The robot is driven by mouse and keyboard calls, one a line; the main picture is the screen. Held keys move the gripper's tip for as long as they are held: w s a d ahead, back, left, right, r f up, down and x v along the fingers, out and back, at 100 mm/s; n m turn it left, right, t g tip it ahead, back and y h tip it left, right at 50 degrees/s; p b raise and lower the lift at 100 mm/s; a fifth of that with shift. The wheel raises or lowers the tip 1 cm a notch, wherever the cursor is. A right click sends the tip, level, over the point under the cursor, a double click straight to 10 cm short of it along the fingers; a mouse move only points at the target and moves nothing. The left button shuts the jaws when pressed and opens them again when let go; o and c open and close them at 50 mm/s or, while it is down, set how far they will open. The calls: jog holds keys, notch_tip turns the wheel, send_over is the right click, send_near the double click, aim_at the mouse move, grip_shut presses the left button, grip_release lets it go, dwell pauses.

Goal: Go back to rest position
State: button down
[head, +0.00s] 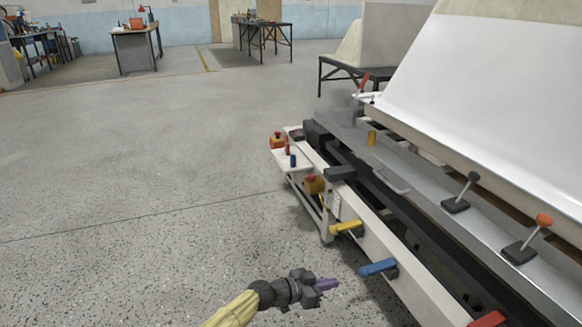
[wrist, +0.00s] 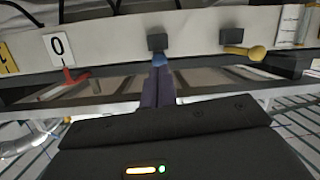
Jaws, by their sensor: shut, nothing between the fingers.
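My gripper (head: 326,284) is in the lower middle of the head view, at the end of my arm with its yellow sleeve. Its purple fingers point right, toward the front of the machine frame (head: 375,225). They lie a little left of and below the blue handle (head: 378,267), and a gap shows between them. In the wrist view my gripper's fingers (wrist: 158,75) are together with nothing between them. The blue handle (wrist: 160,60) shows just beyond their tips, partly hidden. I cannot tell from the wrist view whether they touch.
A yellow handle (head: 346,227) and a red one (head: 488,319) sit on the same frame. A large white shell (head: 500,90) rests on top. A small white shelf (head: 293,163) juts out at the frame's far end. Open floor (head: 130,190) lies to the left.

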jog(key=s+d+g+y+p, duration=0.4)
jog(key=s+d+g, duration=0.1)
jog(key=s+d, duration=0.25)
jog(key=s+a+r+n+g+y+p, duration=0.2)
jog(key=s+a+r+n+y+p, duration=0.15)
jog(key=s+r+y, duration=0.3)
jog(key=s+a+r+n+t+y+p, duration=0.1)
jog(key=s+r+n+t+p, duration=0.15)
jog(key=r, duration=0.45)
jog(key=s+a+r+n+t+y+p, duration=0.1)
jog(key=a+r+n+p, duration=0.1)
jog(key=r+n, duration=0.35)
jog(key=s+a+r+n+t+y+p, duration=0.1)
jog(key=s+r+t+y+p, duration=0.15)
jog(key=r, duration=0.65)
notch_tip(320, 180, up, 38)
jog(key=g+p, duration=0.1)
jog(key=p, duration=3.7)
jog(key=shift+w+h, duration=0.15)
jog(key=shift+h, duration=0.25)
jog(key=shift+f, duration=0.1)
